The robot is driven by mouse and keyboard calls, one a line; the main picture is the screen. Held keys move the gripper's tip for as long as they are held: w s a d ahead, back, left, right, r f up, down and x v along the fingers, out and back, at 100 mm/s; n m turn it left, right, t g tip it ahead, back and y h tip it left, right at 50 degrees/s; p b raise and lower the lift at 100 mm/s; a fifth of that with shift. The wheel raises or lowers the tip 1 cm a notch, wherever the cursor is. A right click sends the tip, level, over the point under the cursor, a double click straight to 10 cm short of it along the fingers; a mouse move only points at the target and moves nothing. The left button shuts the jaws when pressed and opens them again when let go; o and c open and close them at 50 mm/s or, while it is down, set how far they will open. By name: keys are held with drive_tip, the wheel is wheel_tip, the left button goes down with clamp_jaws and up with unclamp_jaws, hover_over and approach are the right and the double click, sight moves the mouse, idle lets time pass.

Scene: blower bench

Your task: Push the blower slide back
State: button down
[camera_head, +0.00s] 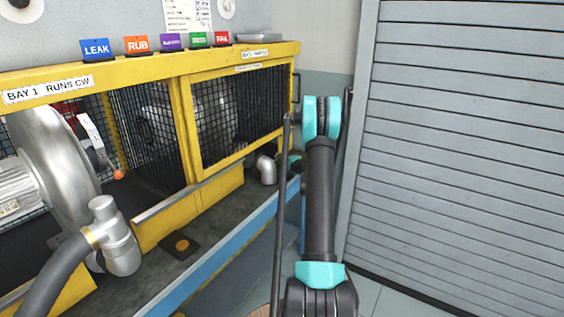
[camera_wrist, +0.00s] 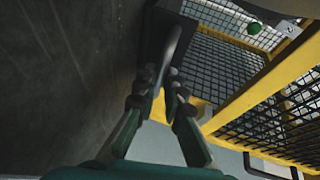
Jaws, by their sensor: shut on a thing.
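My gripper (camera_wrist: 162,88) shows in the wrist view with its two fingers closed around a grey curved bar (camera_wrist: 172,52). The bar looks like a handle or pipe beside a dark block (camera_wrist: 156,32); I cannot tell whether it belongs to the slide. In the head view my arm hides most of the gripper, near the far end of the bench. A silver blower (camera_head: 62,160) with a pipe elbow stands in the near bay. Another blower (camera_head: 155,125) is partly hidden behind mesh. A second silver elbow (camera_head: 267,168) is low at the far bay.
The yellow guard frame (camera_head: 180,120) with black mesh runs along the bench. Coloured signs (camera_head: 137,45) stand on its top rail. A grey slatted shutter (camera_head: 460,150) closes off the right side. In the wrist view a green ball (camera_wrist: 254,28) shows near the mesh.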

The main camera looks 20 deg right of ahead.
drive_tip(key=c, duration=1.6)
unclamp_jaws()
drive_tip(key=shift+a, duration=0.15)
drive_tip(key=shift+s, duration=0.15)
drive_tip(key=shift+s+d+r, duration=0.1)
drive_tip(key=shift+s+d, duration=0.1)
drive_tip(key=shift+s, duration=0.1)
drive_tip(key=v, duration=1.1)
drive_tip(key=shift+s, duration=0.1)
